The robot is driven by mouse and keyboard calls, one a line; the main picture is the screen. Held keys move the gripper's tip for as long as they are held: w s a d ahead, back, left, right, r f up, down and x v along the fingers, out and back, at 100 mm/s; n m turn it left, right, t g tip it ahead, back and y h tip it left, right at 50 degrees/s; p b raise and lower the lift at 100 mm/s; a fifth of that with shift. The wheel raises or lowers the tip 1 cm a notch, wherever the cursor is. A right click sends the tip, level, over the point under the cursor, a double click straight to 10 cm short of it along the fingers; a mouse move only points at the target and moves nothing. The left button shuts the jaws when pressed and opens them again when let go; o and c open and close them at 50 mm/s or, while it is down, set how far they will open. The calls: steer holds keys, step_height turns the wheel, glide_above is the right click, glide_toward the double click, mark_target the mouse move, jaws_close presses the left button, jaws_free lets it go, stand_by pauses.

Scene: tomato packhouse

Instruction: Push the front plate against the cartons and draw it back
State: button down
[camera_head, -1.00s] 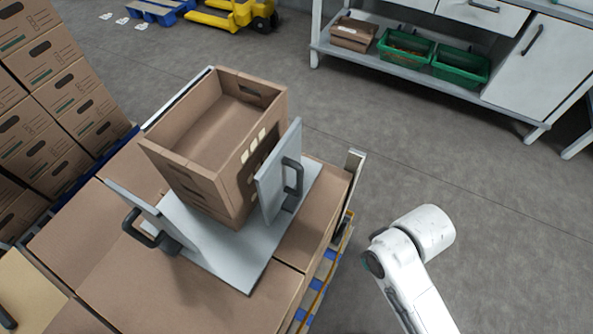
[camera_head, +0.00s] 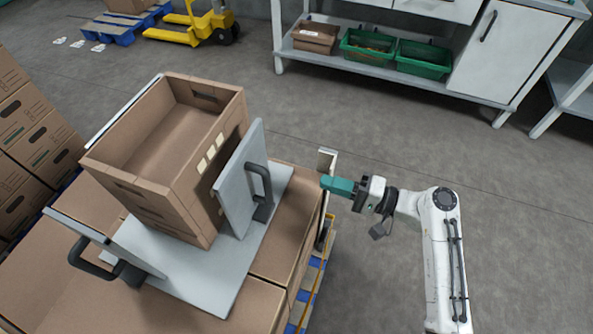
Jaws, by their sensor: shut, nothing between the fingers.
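An open, empty brown carton (camera_head: 185,135) stands on a grey metal base (camera_head: 195,283) on top of the stacked cartons. A grey upright plate (camera_head: 237,180) with a dark handle (camera_head: 261,186) stands at the carton's right side. Another grey plate (camera_head: 100,243) with a dark handle (camera_head: 92,262) stands at the lower left. Which one is the front plate I cannot tell. My gripper (camera_head: 325,184), with teal fingers, is shut and empty, to the right of the right plate's handle and apart from it in the picture, by a pale upright post (camera_head: 326,165).
Closed cartons (camera_head: 283,250) form the stack top, over a blue and yellow pallet (camera_head: 308,295). More cartons (camera_head: 35,130) stand at left. A bench (camera_head: 440,85) with green crates (camera_head: 425,58) and a yellow pallet truck (camera_head: 200,22) are behind. The grey floor at right is clear.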

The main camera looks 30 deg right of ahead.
mark_target(263, 163)
steer(key=p+x, duration=0.1)
steer(key=x, duration=1.2)
steer(key=shift+a, duration=0.1)
steer(key=shift+w+a, duration=0.2)
steer(key=shift+w, duration=0.05)
steer(key=shift+b+x, duration=0.35)
steer(key=shift+x, duration=1.95)
steer(key=shift+f, duration=0.1)
